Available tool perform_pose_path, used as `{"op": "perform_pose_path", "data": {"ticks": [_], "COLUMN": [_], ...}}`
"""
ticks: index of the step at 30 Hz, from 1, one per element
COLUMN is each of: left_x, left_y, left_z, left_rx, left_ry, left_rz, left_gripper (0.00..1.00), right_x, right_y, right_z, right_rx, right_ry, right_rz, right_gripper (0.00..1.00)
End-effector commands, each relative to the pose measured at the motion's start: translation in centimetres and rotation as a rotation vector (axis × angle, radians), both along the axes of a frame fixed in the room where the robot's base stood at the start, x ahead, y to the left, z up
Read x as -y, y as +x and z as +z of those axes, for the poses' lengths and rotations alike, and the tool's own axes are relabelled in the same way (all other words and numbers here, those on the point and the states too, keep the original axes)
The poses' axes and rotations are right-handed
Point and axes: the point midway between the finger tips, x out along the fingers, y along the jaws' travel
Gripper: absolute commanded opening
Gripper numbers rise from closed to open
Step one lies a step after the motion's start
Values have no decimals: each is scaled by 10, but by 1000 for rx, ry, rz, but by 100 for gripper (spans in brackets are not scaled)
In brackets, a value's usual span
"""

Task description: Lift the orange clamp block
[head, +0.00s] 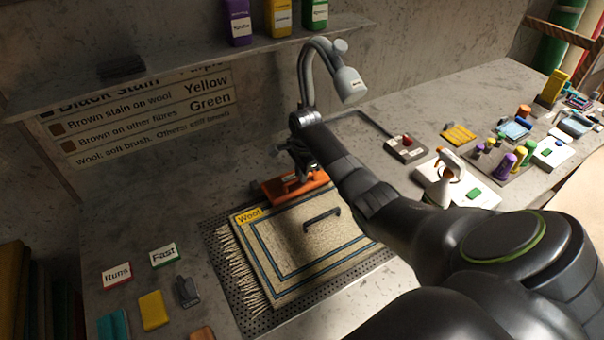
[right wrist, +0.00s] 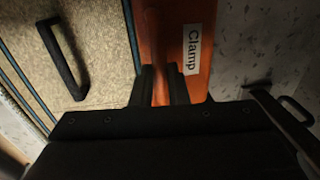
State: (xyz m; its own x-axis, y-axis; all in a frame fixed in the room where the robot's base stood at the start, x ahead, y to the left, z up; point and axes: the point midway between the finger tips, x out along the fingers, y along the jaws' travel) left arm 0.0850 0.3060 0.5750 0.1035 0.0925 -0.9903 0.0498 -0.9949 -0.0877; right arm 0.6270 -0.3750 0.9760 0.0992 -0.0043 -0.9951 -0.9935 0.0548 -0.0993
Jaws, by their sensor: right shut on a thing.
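The orange clamp block (head: 281,190) lies along the back edge of the woven rug sample in the head view. In the right wrist view the clamp block (right wrist: 199,20) carries a white "Clamp" label. My right gripper (head: 296,172) reaches down onto it. In the right wrist view the two dark fingers of my right gripper (right wrist: 161,85) are shut on a narrow orange ridge of the block. I cannot tell whether the block is clear of the surface. My left gripper is not in view.
The rug (head: 290,240), with a "Wool" tag and a black handle (head: 321,219), lies on a perforated plate (head: 222,255). A curved grey tap-like arm (head: 305,75) stands behind. A spray bottle (head: 440,178) is at right. "Runs" (head: 116,275) and "Fast" (head: 164,256) cards lie at left.

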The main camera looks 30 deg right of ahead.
Motion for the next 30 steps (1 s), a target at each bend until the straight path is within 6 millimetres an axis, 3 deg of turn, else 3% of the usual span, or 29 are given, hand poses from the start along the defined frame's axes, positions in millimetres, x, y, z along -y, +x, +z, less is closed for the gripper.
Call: {"op": "perform_pose_path", "data": {"ticks": [10, 30], "left_x": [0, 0], "left_y": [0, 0], "left_z": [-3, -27], "left_rx": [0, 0], "left_ry": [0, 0], "left_rz": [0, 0], "left_gripper": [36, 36], "right_x": [1, 3], "right_y": [18, 48], "right_z": [14, 23], "right_rx": [-144, -138], "right_ry": [6, 6], "right_rz": [0, -1], "right_gripper": [0, 0]}}
